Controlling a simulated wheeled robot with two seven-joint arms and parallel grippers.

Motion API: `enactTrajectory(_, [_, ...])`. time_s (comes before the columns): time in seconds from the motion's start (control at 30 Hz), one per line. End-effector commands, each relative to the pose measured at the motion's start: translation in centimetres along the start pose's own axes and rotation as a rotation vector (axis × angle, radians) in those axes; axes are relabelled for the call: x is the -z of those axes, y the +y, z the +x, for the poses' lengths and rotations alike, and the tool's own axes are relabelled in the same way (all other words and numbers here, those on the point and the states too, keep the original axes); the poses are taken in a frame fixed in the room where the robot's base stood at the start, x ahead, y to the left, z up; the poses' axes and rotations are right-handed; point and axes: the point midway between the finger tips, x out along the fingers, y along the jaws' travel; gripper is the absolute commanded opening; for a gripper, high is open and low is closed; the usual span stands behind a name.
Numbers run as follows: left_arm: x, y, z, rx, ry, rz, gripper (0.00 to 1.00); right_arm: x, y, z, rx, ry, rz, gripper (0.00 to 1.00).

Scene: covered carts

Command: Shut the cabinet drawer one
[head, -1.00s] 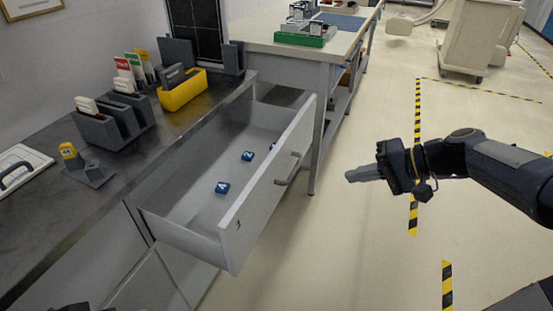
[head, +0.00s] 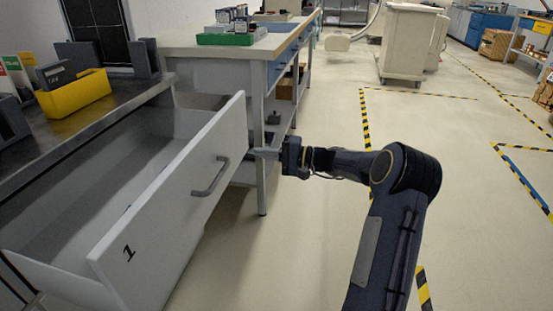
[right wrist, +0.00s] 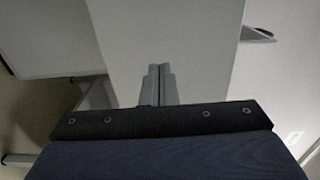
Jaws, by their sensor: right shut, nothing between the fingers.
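Drawer one (head: 170,200) is pulled well out of the cabinet, with a black "1" on its pale front and a grey bar handle (head: 210,178). My right gripper (head: 257,152) is shut and empty, at the far end of the drawer front, beyond the handle. In the right wrist view, the closed fingers (right wrist: 160,75) point at the pale drawer front (right wrist: 195,60). The handle shows to their right (right wrist: 257,35). I cannot tell whether the fingertips touch the front. My left gripper is not in view.
The dark cabinet top (head: 80,130) holds a yellow bin (head: 75,95) and grey holders. A workbench (head: 262,60) with a green tray (head: 232,38) stands just behind the drawer. Open floor with striped tape lies to the right.

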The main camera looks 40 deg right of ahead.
Motion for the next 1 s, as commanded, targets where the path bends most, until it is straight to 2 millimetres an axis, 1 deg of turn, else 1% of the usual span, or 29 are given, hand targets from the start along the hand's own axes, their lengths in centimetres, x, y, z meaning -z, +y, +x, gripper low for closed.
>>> enactTrajectory(0.03, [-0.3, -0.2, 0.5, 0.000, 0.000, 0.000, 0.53, -0.1, 0.2, 1.3, 0.002, -0.005, -0.001, 0.00])
enactTrajectory(0.2, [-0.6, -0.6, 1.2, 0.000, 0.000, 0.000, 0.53, -0.1, 0.3, 4.4, 0.000, -0.003, -0.001, 0.00])
enactTrajectory(0.3, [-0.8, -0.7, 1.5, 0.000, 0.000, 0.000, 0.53, -0.1, 0.2, 5.7, 0.000, -0.003, -0.001, 0.00])
enactTrajectory(0.4, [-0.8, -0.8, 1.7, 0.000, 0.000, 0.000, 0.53, -0.1, 0.1, 6.5, -0.001, -0.002, -0.001, 0.00])
enactTrajectory(0.53, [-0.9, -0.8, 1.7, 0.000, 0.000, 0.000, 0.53, 0.0, 0.1, 6.9, -0.001, -0.001, 0.001, 0.00])
enactTrajectory(0.87, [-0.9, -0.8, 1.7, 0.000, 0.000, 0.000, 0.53, 0.0, 0.0, 7.0, -0.001, 0.000, 0.001, 0.00])
enactTrajectory(1.0, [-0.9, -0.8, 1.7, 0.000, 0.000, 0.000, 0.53, -0.1, 0.0, 7.5, -0.001, -0.001, 0.001, 0.00])
